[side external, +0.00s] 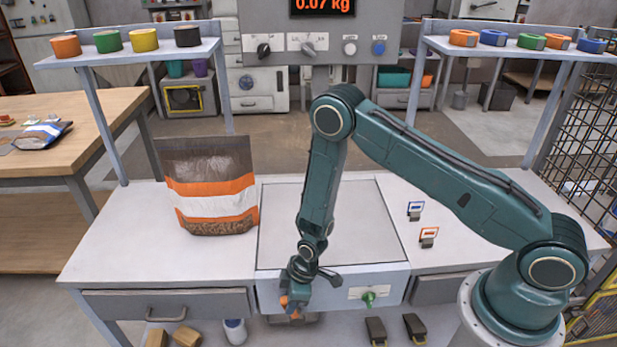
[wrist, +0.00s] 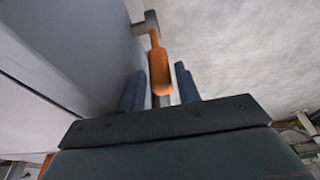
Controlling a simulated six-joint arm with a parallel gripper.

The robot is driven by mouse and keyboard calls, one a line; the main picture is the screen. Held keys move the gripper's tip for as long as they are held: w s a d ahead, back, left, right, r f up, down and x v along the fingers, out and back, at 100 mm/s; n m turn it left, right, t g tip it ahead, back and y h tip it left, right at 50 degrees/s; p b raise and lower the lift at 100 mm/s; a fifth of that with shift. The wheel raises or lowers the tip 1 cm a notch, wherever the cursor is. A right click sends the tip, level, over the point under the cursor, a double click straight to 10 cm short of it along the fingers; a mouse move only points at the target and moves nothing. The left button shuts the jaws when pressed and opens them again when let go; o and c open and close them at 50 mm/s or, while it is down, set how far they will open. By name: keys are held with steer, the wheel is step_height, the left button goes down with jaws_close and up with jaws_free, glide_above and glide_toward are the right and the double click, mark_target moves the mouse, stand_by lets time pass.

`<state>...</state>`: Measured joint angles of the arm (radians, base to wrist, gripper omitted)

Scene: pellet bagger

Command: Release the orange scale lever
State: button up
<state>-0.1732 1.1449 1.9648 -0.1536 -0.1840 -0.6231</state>
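The orange scale lever (wrist: 159,72) shows in the wrist view, fixed to a grey bracket at its upper end. My gripper (wrist: 161,80) is open, with one finger on each side of the lever's lower end. A narrow gap shows between the lever and each finger. In the side external view, my gripper (side external: 295,300) is low at the front face of the scale (side external: 375,288). Orange shows around its fingertips there, and the lever is mostly hidden.
A pellet bag (side external: 210,205) stands left of the scale plate. The display (side external: 322,5) reads 0.07 kg. A green knob (side external: 368,298) sits on the scale's front, right of my gripper. Pedals (side external: 376,330) are on the floor below. The scale plate is clear.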

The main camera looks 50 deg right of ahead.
steer(key=shift+r, duration=0.15)
steer(key=v, duration=1.3)
steer(key=shift+r, duration=0.3)
stand_by(0.4)
steer(key=shift+w+a+g+h, duration=1.1)
steer(key=shift+w+a, duration=0.45)
steer(key=shift+f, duration=6.85)
jaws_close()
